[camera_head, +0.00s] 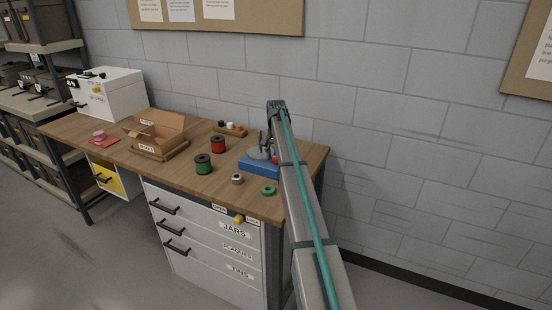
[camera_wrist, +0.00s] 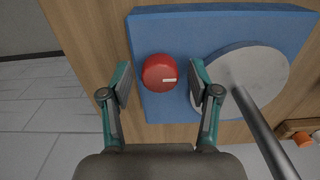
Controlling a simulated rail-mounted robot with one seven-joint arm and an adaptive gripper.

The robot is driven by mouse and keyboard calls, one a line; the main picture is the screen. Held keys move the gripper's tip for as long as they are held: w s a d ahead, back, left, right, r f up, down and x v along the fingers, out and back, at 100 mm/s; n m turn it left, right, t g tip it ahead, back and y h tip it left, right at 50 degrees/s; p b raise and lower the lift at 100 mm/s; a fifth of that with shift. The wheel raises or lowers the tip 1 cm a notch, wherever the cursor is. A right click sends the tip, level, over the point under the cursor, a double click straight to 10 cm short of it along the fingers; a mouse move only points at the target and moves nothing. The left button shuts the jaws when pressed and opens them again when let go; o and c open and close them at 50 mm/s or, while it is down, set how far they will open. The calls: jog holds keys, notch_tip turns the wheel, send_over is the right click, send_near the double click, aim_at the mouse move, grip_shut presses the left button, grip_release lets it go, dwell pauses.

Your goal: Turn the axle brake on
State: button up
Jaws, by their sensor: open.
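The axle stand has a blue base (camera_head: 259,167) at the right end of the wooden workbench; the blue base also shows in the wrist view (camera_wrist: 170,28). On it, in the wrist view, are a round red knob (camera_wrist: 156,76) with a small white mark, and a grey disc (camera_wrist: 275,70) with a metal rod (camera_wrist: 262,130) standing from it. I take the red knob for the brake. My gripper (camera_wrist: 162,84) is open, one finger on each side of the knob, with a visible gap at the left. Contact at the right finger cannot be told.
A red spool (camera_head: 218,145), a green spool (camera_head: 203,164), a small grey roll (camera_head: 237,180) and a green ring (camera_head: 268,190) are on the bench. An open cardboard box (camera_head: 158,138) and a white machine (camera_head: 108,95) stand further left. A block wall is behind.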

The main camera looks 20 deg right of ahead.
notch_tip(320, 180, up, 12)
jog(key=shift+f, duration=0.15)
dwell(0.3)
